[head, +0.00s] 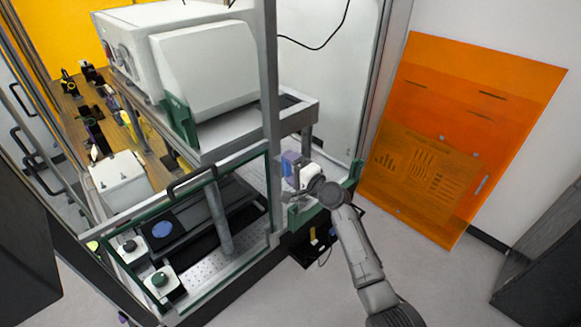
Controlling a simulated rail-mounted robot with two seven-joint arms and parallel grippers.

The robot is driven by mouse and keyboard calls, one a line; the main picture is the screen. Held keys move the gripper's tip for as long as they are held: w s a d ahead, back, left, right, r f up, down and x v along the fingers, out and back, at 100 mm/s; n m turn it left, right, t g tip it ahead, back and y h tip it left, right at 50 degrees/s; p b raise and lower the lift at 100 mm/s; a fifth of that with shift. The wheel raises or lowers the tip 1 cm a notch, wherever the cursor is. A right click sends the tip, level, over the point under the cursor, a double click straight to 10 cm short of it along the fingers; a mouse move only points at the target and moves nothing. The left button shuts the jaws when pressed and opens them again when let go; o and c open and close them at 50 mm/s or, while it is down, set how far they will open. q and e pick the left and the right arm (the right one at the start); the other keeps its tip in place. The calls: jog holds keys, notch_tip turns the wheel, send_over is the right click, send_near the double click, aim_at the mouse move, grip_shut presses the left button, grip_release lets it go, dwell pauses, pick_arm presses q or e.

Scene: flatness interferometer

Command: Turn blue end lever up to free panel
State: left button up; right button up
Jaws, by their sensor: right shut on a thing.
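A small blue-violet part (290,158), which looks like the blue end lever, is at the right end of the enclosure, beside the metal frame. My right gripper (293,174) reaches it from the lower right and is shut on it. The white gripper body covers part of the lever, so its exact angle is hard to tell. A green-edged clear panel (212,285) with a dark handle (192,180) stands on the near side of the enclosure. My left gripper is not in view.
A large white instrument (205,75) sits on the upper shelf. Inside the enclosure, a blue disc (162,229) lies on a black stage. A translucent orange sheet (460,130) leans on the wall at right. Grey floor (430,285) is clear at lower right.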

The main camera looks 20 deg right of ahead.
dwell(0.3)
jog(key=o, duration=0.8)
jog(key=b+v, duration=0.1)
jog(key=v, duration=1.3)
jog(key=shift+w+b, duration=0.1)
jog(key=shift+b, duration=0.2)
